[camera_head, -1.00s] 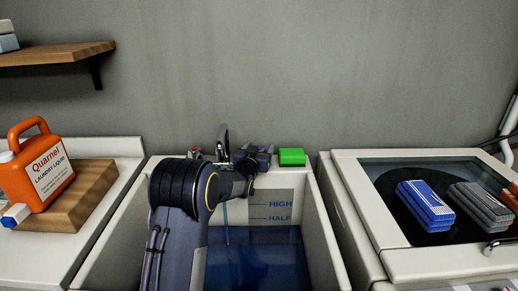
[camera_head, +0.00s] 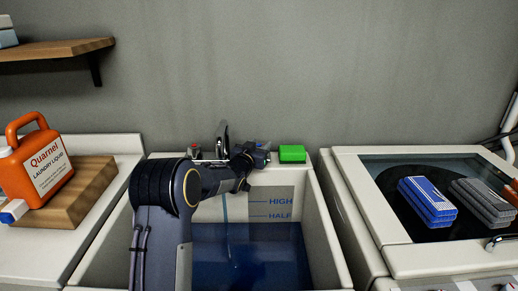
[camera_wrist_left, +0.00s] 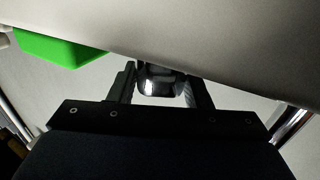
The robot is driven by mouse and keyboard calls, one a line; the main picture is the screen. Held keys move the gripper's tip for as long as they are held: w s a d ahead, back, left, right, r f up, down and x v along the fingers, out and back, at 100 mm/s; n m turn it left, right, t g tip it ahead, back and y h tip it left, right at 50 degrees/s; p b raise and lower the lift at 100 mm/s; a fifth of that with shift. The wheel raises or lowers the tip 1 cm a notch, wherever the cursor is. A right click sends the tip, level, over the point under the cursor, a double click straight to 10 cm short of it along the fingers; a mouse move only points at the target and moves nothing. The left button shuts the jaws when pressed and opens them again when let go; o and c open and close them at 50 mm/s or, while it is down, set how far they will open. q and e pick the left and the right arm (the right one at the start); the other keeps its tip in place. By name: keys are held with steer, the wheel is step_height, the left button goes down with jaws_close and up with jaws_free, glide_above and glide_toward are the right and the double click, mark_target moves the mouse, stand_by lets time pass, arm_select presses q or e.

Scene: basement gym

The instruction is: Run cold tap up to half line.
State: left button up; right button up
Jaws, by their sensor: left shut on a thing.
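The sink tub (camera_head: 325,225) holds blue water (camera_head: 245,255). Its surface lies just below the line marked HALF (camera_head: 279,216) on the back wall, with the HIGH line above. A thin stream (camera_head: 225,208) falls from the chrome spout (camera_head: 222,138). My left gripper (camera_head: 258,153) is at the tub's back rim, right of the spout, shut on the cold tap knob, which shows a blue mark (camera_head: 264,146). In the left wrist view the chrome knob (camera_wrist_left: 158,80) sits between the fingers. The red-marked hot tap (camera_head: 195,150) stands left of the spout. My right gripper is not in view.
A green block (camera_head: 292,153) sits on the back rim close to the right of my left gripper. An orange laundry jug (camera_head: 38,165) stands on a wooden board (camera_head: 85,190) at left. A washer lid (camera_head: 385,220) with blue and grey packs is at right.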

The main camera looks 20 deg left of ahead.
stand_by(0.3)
arm_select(q)
steer(key=o, duration=1)
steer(key=shift+s, duration=0.1)
steer(key=s, duration=0.7)
steer(key=shift+s+b, duration=0.3)
steer(key=shift+b, duration=0.15)
